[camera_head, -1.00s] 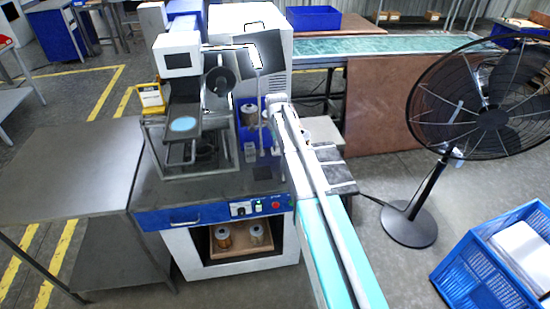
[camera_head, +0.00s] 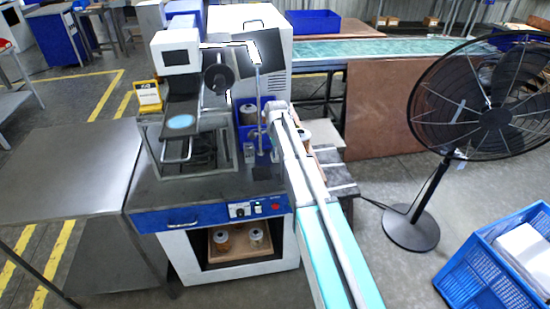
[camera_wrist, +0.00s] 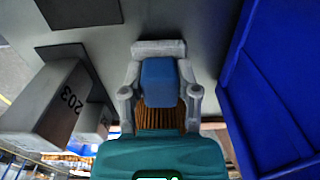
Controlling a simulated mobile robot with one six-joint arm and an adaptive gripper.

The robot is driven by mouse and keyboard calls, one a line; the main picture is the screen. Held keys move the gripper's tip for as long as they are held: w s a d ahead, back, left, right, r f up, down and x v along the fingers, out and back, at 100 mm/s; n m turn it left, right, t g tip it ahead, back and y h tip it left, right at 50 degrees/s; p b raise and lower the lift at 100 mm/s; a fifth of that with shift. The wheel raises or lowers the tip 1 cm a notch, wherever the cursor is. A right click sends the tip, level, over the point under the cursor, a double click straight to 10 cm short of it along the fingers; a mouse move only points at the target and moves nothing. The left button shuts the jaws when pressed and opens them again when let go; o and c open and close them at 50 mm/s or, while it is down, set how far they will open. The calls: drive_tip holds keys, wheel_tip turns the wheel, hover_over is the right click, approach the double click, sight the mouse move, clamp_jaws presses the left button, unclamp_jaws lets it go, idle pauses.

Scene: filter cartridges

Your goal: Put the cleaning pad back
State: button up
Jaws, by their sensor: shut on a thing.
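In the head view my arm reaches up to the right side of the machine bench, and I cannot make out the fingertips or the pad clearly.
A grey block marked 203 (camera_wrist: 58,100) stands left of my gripper. A blue bin wall (camera_wrist: 275,90) is close on the right. The grey bench (camera_head: 210,193) carries a machine (camera_head: 180,95) and a dark square (camera_head: 262,173). A fan (camera_head: 490,110) stands farther right.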

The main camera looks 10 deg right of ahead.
drive_tip(key=shift+f, duration=0.4)
drive_tip(key=o, duration=1)
drive_tip(key=shift+r, duration=0.2)
wheel_tip(320, 180, up, 12)
drive_tip(key=p, duration=1.2)
idle(0.4)
